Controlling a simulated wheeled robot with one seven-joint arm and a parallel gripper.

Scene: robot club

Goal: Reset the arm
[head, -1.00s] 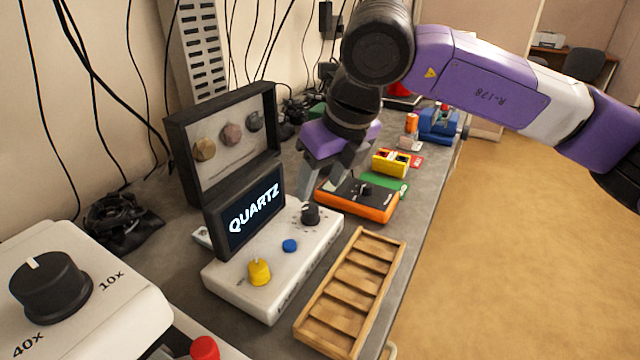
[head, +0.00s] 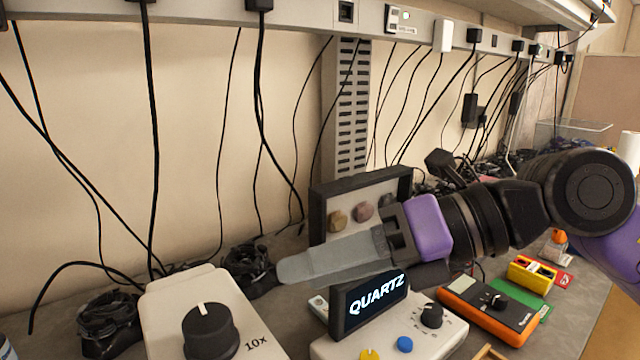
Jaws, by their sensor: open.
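My gripper (head: 335,258) is in the head view, stretched to the left across the middle of the picture. Its grey fingers point left and overlap each other from this side. It is open, and no object shows between the fingers. It passes in front of the black display case (head: 360,186) with mineral samples and above the small screen reading QUARTZ (head: 366,304). The purple and black wrist covers part of the case. My arm bends back to the right edge of the picture.
A white device with a black knob (head: 208,330) stands at lower left. The white control box (head: 390,338), an orange meter (head: 488,306) and a yellow block (head: 531,272) sit on the bench. Black cables hang along the wall. The floor at far right is clear.

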